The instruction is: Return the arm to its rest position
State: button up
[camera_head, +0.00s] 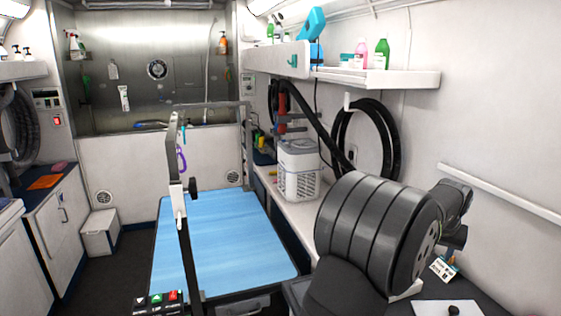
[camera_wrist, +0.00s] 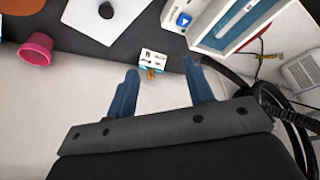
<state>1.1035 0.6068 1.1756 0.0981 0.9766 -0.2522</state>
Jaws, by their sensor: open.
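My gripper (camera_wrist: 163,76) is open in the wrist view, with its two blue fingers apart and nothing held between them. A small white printed box or card (camera_wrist: 152,60) with a teal edge lies beyond the fingertips, apart from them. It also shows in the head view (camera_head: 443,269), at the lower right. My dark arm fills the right foreground of the head view. My fingers cannot be made out there.
A pink cup (camera_wrist: 36,48) and a white plate with a black knob (camera_wrist: 105,10) are near the wrist view's top left. A blue-and-white tray (camera_wrist: 228,28) is at upper right, a black hose (camera_wrist: 272,98) at right. The blue table mat (camera_head: 220,245) is clear.

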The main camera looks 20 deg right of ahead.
jog(key=w+a+f, duration=0.2)
jog(key=w, duration=0.5)
jog(key=w+a+f+n, duration=0.1)
jog(key=w+a+f, duration=0.1)
jog(key=w, duration=0.6)
jog(key=shift+a, duration=0.15)
jog(key=shift+f, duration=0.1)
